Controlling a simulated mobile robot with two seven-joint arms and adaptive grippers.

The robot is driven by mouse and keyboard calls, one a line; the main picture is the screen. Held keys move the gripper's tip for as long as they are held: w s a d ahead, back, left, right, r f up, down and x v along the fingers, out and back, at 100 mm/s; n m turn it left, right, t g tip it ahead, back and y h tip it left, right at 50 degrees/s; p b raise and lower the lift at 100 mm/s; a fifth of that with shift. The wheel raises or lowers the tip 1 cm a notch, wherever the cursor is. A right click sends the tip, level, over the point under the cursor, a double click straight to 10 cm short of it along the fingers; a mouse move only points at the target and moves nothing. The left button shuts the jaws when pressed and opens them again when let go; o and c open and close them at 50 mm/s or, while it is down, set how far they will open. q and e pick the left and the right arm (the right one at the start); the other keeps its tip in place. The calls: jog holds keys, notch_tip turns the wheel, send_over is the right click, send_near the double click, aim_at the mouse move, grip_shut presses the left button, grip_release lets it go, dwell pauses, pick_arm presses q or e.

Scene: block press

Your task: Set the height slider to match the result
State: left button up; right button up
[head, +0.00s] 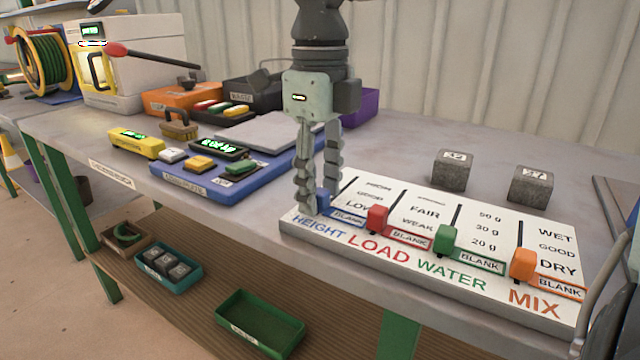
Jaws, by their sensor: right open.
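The white slider board (430,275) lies near the front edge of the table, with columns marked HEIGHT, LOAD, WATER and MIX. The blue height slider (323,201) is at the low end of its column, beside the BLANK label. My right gripper (318,196) points down at it, open, with the fingers on either side of the blue knob; I cannot tell whether they touch it. The fingers partly hide the knob and the HEIGHT column. The red (377,219), green (446,239) and orange (523,264) sliders also sit beside their BLANK labels. My left gripper is not in view.
Two grey blocks (452,171) (531,186) with small labels stand behind the board. A blue tray (200,188) with a green-lit display (219,149) is at left. Boxes and a white machine (140,60) stand farther back. Trays lie on the lower shelf.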

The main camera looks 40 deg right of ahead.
jog(key=shift+c, duration=0.7)
grip_shut()
jog(key=shift+d, duration=0.1)
